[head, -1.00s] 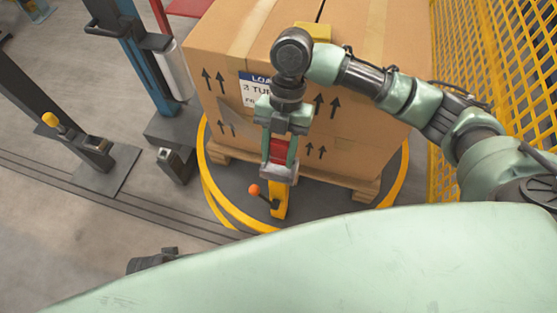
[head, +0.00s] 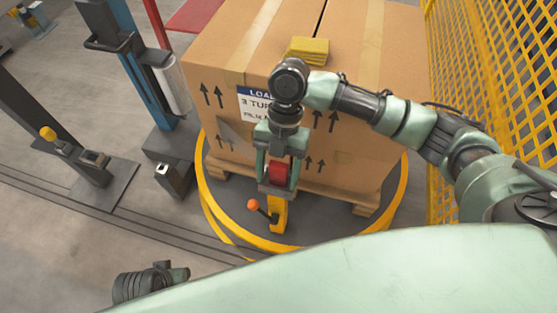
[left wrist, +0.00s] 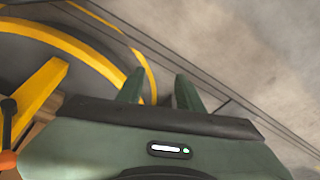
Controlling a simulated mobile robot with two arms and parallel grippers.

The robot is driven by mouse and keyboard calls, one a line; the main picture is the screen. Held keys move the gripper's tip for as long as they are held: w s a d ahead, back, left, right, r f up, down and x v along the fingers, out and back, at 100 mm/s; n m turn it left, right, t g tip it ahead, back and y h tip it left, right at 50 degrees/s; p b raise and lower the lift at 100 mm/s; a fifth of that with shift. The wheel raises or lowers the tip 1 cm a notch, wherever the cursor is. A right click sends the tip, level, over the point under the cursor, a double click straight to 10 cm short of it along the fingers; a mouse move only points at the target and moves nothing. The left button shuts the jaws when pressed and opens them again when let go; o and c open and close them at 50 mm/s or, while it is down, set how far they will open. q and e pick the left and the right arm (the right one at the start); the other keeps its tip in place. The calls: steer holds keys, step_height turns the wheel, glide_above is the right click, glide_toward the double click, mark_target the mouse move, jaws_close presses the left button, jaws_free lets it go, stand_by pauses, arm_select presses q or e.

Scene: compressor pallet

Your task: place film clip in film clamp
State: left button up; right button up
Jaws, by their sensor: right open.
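The film clamp appears to be the yellow bracket (head: 279,214) with an orange-knobbed lever (head: 254,204), standing at the front of the turntable. It also shows at the left edge of the left wrist view (left wrist: 36,95). A red piece (head: 279,174), probably the film clip, shows between the fingers of my right gripper (head: 277,190). That gripper is open, points down and sits just above the bracket; whether the red piece touches the bracket is hidden. My left gripper (left wrist: 159,90) is open and empty, its fingers apart over the floor.
A large carton (head: 345,100) on a wooden pallet (head: 362,206) stands on a yellow-ringed turntable (head: 206,190). A yellow block (head: 308,50) lies on the carton. A blue post (head: 146,70) stands left, a yellow mesh fence (head: 480,60) right.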

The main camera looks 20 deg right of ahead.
arm_select(q)
step_height(320, 180, down, 8)
steer(key=s+p, duration=0.2)
steer(key=shift+f, duration=0.15)
arm_select(e)
steer(key=v, duration=1.2)
arm_select(q)
steer(key=shift+a+g, duration=0.1)
steer(key=shift+g, duration=0.2)
arm_select(e)
steer(key=shift+a, duration=0.1)
